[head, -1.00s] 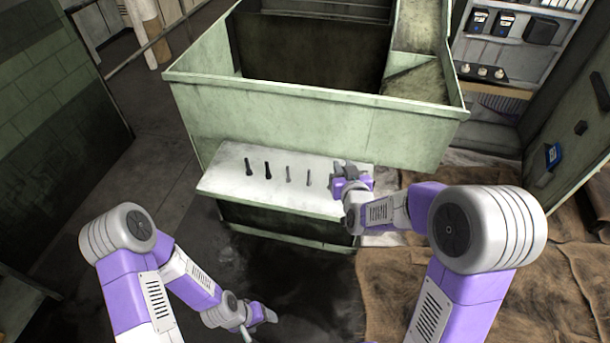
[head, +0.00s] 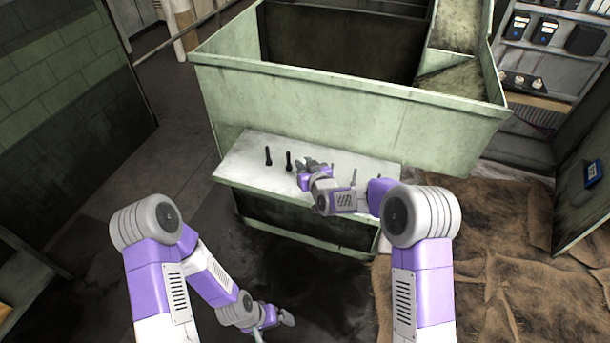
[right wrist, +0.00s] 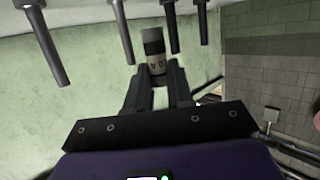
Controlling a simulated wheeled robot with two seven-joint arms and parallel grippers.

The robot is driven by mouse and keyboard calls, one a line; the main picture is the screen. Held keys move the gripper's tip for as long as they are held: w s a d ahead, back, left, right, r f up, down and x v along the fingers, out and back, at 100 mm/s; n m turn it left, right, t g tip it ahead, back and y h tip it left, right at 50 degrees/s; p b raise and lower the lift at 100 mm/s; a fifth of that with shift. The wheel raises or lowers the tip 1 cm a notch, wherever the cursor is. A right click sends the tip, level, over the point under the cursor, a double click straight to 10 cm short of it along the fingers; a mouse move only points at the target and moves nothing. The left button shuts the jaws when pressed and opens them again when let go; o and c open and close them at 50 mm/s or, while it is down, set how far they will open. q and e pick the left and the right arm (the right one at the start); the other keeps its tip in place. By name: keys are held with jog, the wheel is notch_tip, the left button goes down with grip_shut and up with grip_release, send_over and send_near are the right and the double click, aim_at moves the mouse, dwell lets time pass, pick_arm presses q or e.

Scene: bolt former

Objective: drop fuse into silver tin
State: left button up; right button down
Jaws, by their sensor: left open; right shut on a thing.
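My right gripper (head: 303,167) is over the pale ledge in front of the green bin. In the right wrist view its fingers (right wrist: 158,74) are shut on the fuse (right wrist: 153,46), a small cylinder with a dark band and a pale, lettered band. In the head view the fuse is too small to make out clearly. My left gripper (head: 287,318) is open, low over the dark floor, away from the ledge. I cannot make out a silver tin in either view.
Two dark bolts (head: 268,156) stand on the ledge (head: 240,158) left of my right gripper; greyer ones (head: 353,177) stand near its wrist. The green bin (head: 340,115) rises behind. Shelves (head: 560,60) stand at right. Burlap (head: 490,240) covers the floor there.

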jog(key=shift+f+b, duration=0.4)
jog(key=shift+f, duration=1.55)
jog(key=shift+f+b, duration=0.2)
jog(key=shift+b, duration=0.1)
jog(key=c, duration=1.3)
grip_release()
jog(key=shift+r, duration=0.1)
